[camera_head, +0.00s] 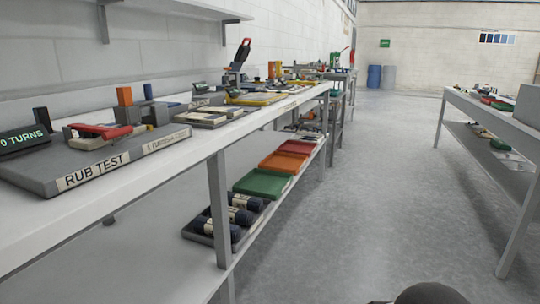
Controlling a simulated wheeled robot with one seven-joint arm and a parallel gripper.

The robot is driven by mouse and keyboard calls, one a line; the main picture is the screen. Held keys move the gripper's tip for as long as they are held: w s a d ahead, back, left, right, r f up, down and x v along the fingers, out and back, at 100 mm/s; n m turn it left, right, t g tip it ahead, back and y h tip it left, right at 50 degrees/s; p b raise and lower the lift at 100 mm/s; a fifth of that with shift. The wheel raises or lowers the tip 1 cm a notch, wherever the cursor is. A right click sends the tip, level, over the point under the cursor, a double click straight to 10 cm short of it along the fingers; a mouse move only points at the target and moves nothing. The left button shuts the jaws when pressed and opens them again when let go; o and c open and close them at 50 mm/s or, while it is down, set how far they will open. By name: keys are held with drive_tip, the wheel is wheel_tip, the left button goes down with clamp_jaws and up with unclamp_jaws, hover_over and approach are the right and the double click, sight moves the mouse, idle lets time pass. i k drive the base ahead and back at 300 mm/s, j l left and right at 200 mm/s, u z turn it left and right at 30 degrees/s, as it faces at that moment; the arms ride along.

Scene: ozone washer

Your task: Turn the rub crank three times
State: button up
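The rub test station is a grey board (125,160) lettered "RUB TEST" on the long white bench at the left. A red bar (98,130) lies across a pale block on the board; it may be the rub crank, but I cannot tell for sure. A dark display (24,138) at the left picture edge shows green letters reading "0 TURNS", partly cut off. An orange upright block (125,96) and a dark blue post stand behind the bar. My gripper is not in view.
The white bench (225,133) runs away along the wall, with more boards on top. Its lower shelf holds a green tray (264,184), an orange tray (283,162) and dark rollers (243,200). Another bench (500,111) stands at right. The grey floor between is clear.

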sight(130, 115)
drive_tip(key=i+l, duration=0.15)
drive_tip(key=i, duration=0.25)
drive_tip(key=i+l, duration=0.15)
drive_tip(key=i, duration=0.2)
drive_tip(key=i+l+u, duration=0.1)
drive_tip(key=u, duration=0.4)
drive_tip(key=i+l+u, duration=0.2)
drive_tip(key=u, duration=0.25)
drive_tip(key=i+l+u, duration=0.25)
drive_tip(key=u, duration=1.05)
drive_tip(key=k+l, duration=0.35)
drive_tip(key=l, duration=0.2)
drive_tip(key=i+j, duration=0.35)
drive_tip(key=j, duration=0.2)
